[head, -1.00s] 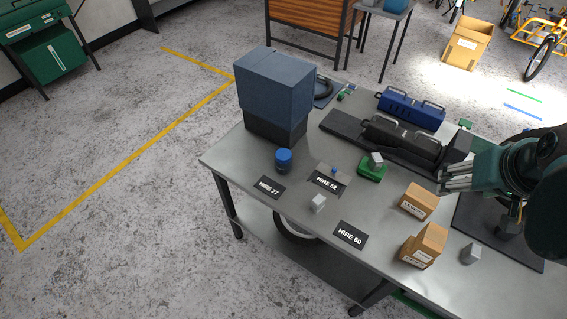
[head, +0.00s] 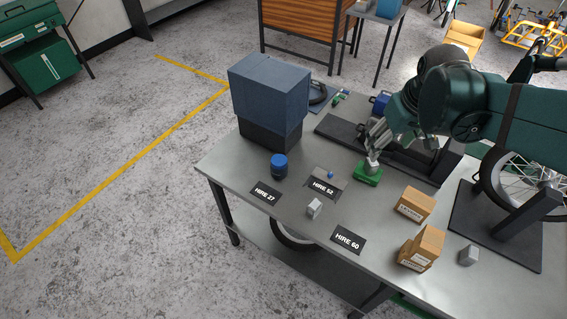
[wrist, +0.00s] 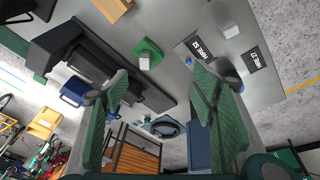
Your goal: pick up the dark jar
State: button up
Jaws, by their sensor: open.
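The dark jar with a blue lid (head: 279,165) stands upright on the grey metal table, beside the HIRE 27 label and in front of the big blue-grey box. My gripper (head: 374,148) is to the right of the jar, above the green holder, and is apart from the jar. In the wrist view my gripper (wrist: 153,88) shows two green fingers spread wide with nothing held between them. There the right finger partly covers a blue shape near the HIRE 27 label that appears to be the jar.
A green holder (head: 367,177) with a grey block lies below my gripper. The blue-grey box (head: 268,95) stands behind the jar. Cardboard boxes (head: 420,248) and a loose grey block (head: 314,208) sit nearer the front. A small blue item (head: 331,174) lies by HIRE 52.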

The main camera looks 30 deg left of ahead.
aim_at(279, 160)
jog(key=s+a+f+n+g, duration=0.1)
jog(key=a+f+n, duration=0.1)
jog(key=a+f, duration=0.4)
jog(key=s+a+f+n+g+h, duration=0.1)
jog(key=a+f+n, duration=0.2)
jog(key=a+f, duration=0.4)
jog(key=s+a+f+n, duration=0.1)
jog(key=a+f, duration=0.6)
jog(key=a, duration=1.3)
jog(key=shift+s+a+f+n+g+b, duration=0.1)
jog(key=shift+s+f+n+g+b, duration=0.25)
jog(key=shift+n, duration=0.45)
jog(key=shift+s+a+f, duration=0.2)
jog(key=shift+a+f, duration=0.1)
jog(key=shift+a, duration=0.15)
jog(key=shift+f, duration=0.1)
jog(key=shift+f, duration=1.2)
jog(key=shift+f, duration=0.1)
jog(key=shift+d+f, duration=0.2)
jog(key=shift+f, duration=2.3)
